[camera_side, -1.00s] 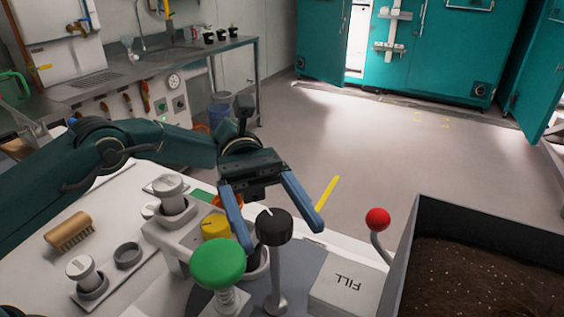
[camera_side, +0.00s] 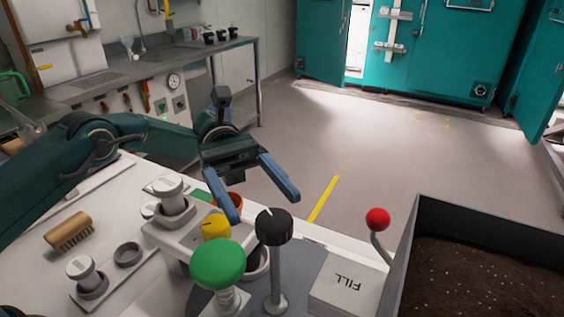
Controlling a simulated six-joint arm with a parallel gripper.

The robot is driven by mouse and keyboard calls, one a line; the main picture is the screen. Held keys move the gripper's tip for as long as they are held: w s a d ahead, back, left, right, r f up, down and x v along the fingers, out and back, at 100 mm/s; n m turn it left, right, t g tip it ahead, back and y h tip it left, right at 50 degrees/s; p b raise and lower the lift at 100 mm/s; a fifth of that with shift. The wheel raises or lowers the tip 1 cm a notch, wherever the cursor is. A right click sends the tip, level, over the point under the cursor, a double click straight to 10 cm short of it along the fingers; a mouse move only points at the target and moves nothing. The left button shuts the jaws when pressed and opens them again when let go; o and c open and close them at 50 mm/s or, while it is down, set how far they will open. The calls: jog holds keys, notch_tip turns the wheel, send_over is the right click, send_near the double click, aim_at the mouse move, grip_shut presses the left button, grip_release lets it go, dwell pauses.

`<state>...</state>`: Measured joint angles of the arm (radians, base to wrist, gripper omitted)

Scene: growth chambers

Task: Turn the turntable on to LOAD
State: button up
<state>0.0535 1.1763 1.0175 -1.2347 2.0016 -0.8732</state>
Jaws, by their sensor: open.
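My gripper (camera_side: 263,207) is open and empty, its two blue fingers spread wide. It hangs just behind and above a black knob (camera_side: 274,226) on a grey post. The grey-blue turntable (camera_side: 311,264) shows as a partly hidden flat disc around the post's foot. A whitish pot (camera_side: 262,270) behind the post is mostly hidden by a green mushroom-shaped button (camera_side: 219,263) and the post. I see no LOAD mark.
A yellow knob (camera_side: 215,226) and a grey-white plunger (camera_side: 172,195) stand to the left. A red-ball lever (camera_side: 377,219) stands beside a dark soil bin (camera_side: 485,280) at the right. A brush (camera_side: 69,232) lies on the left of the bench. Open floor lies behind.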

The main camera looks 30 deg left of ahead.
jog(key=shift+s+a+r+m+t+y, duration=1.05)
jog(key=shift+s+r+t+y, duration=1.65)
jog(key=shift+r, duration=2.25)
jog(key=s+a+f+m+t+y, duration=0.4)
jog(key=a+f+t, duration=0.1)
jog(key=a+f, duration=0.1)
jog(key=s+a+f+m+t+y, duration=0.4)
jog(key=a+f+t+y, duration=0.1)
jog(key=a, duration=0.4)
jog(key=shift+f+y, duration=0.3)
jog(key=shift+f, duration=0.3)
